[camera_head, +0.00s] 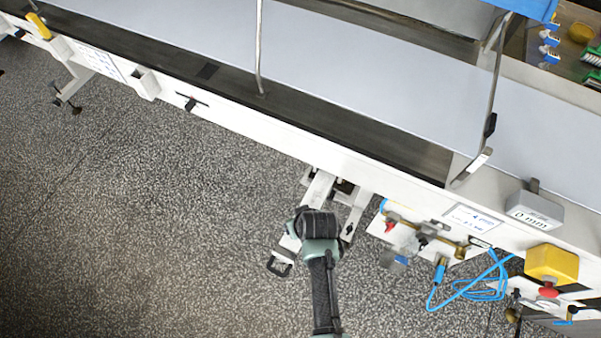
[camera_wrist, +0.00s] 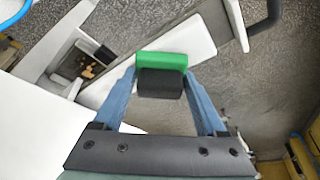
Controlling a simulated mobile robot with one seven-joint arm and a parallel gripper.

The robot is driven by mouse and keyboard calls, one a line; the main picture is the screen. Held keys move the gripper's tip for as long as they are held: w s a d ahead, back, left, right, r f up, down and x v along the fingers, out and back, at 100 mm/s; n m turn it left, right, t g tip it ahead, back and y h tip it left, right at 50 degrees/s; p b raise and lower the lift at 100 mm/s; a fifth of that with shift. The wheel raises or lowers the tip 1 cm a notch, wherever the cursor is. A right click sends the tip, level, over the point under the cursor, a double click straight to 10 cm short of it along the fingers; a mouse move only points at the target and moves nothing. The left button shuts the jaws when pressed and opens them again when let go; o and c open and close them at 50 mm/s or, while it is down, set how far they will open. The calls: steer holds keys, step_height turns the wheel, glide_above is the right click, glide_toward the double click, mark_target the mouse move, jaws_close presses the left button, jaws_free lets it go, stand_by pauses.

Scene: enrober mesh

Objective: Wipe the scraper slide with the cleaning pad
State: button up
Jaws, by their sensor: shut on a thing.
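My gripper (camera_wrist: 160,78) is shut on the cleaning pad, its blue fingers on either side. The cleaning pad (camera_wrist: 162,62) has a green part and a black part. The scraper slide appears to be the long white plate (camera_wrist: 190,38) beneath the pad in the wrist view. My wrist hides the plate's middle and the pad there. I cannot tell whether the pad touches the plate.
The white machine side (camera_head: 270,143) runs diagonally beside the arm. Right of the plate are valves (camera_head: 425,235), a blue hose (camera_head: 480,292), a yellow box (camera_head: 551,263) with a red button and a grey "0 mm" box (camera_head: 534,210). Speckled floor (camera_head: 160,220) at left is clear.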

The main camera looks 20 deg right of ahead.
steer(key=shift+w+d+r+p, duration=0.1)
steer(key=shift+r+p, duration=1.1)
steer(key=shift+r, duration=0.25)
steer(key=shift+w+r+p, duration=0.1)
steer(key=shift+r+p, duration=1.05)
steer(key=shift+r, duration=0.3)
step_height(320, 180, up, 3)
steer(key=p, duration=0.3)
steer(key=shift+r, duration=0.1)
